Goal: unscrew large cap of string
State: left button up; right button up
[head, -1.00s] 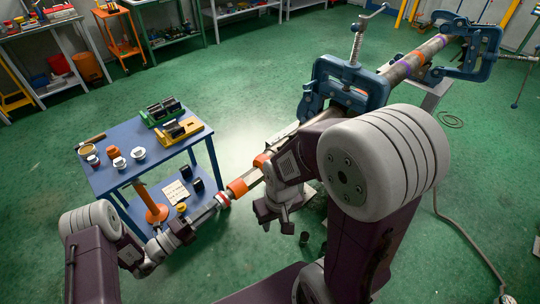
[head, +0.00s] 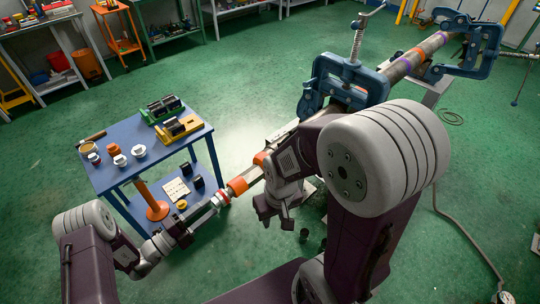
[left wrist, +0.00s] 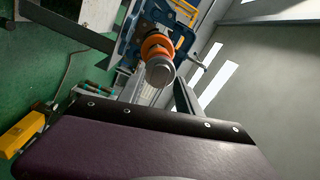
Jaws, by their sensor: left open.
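The pipe string (head: 399,70) runs from the upper right down to the lower left through blue vises. Its near end has an orange collar (head: 237,186) and a red-and-pale end piece (head: 222,197). In the left wrist view the orange collar (left wrist: 156,46) and a round grey cap (left wrist: 160,72) face the camera. My left gripper (head: 211,208) is open by the string's near end, roughly in line with it; whether it touches the cap is unclear. My right gripper (head: 275,219) hangs beside the string with its fingers apart and nothing visible between them.
A blue vise (head: 345,84) clamps the string, with another vise (head: 482,48) farther back. Green floor is open around.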

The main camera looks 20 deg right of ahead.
pick_arm(q)
jog(key=shift+s+a, duration=0.1)
jog(key=shift+a, duration=0.2)
jog(key=m, duration=0.3)
jog(key=shift+d+f+b, duration=0.1)
jog(key=shift+b, duration=0.3)
jog(key=m+b, duration=0.1)
jog(key=m, duration=1.1)
jog(key=shift+g+b, duration=0.3)
jog(key=shift+g, duration=0.1)
jog(key=m+b, duration=0.1)
jog(key=m, duration=0.4)
jog(key=shift+m, duration=0.3)
jog(key=m+b, duration=0.2)
jog(key=m, duration=0.5)
jog(key=shift+g, duration=0.4)
jog(key=shift+m, duration=0.6)
jog(key=shift+r+m, duration=0.2)
jog(key=shift+m, duration=0.2)
jog(key=shift+f+m+b, duration=0.1)
jog(key=shift+m+b, duration=0.4)
jog(key=m+b, duration=0.3)
jog(key=m, duration=0.3)
jog(key=shift+b, duration=0.4)
jog(key=shift+r, duration=0.2)
jog(key=shift+x, duration=1.15)
